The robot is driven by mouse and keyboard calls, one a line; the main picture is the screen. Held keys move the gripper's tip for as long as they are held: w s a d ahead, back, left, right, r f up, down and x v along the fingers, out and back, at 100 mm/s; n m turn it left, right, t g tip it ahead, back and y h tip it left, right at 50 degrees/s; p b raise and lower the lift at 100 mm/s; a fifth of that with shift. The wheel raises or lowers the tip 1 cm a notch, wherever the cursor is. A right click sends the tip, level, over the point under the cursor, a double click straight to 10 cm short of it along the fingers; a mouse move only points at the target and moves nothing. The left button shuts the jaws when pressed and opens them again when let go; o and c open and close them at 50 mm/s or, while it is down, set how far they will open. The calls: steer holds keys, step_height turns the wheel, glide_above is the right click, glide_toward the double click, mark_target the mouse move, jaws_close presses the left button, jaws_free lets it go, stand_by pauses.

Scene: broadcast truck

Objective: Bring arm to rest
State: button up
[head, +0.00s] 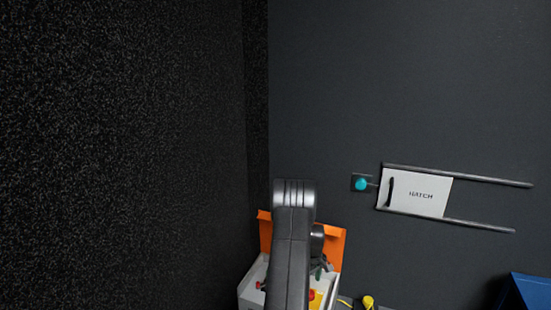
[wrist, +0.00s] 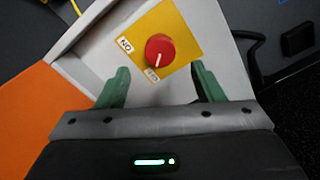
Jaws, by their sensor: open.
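My arm (head: 291,240) reaches forward and down over a white and orange console (head: 336,248) in the head view; it hides much of the console. In the wrist view my gripper (wrist: 158,80) has its two green fingers spread apart, with nothing held between them. A red rotary knob (wrist: 160,50) on a yellow plate (wrist: 185,25) shows just past and between the fingertips. Labels stand beside the knob, one reading ON. The knob shows in part in the head view (head: 311,294), beside my arm. I cannot tell whether the fingers touch it.
A white hatch panel (head: 421,193) sits between two rails on the dark wall, with a teal button (head: 361,184) at its left. A blue box (head: 532,291) is at the lower right. A yellow object (head: 368,302) lies right of the console. A black speckled wall (head: 120,150) fills the left.

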step_height(320, 180, down, 6)
steer(key=shift+f+b, duration=0.1)
steer(key=shift+b, duration=0.65)
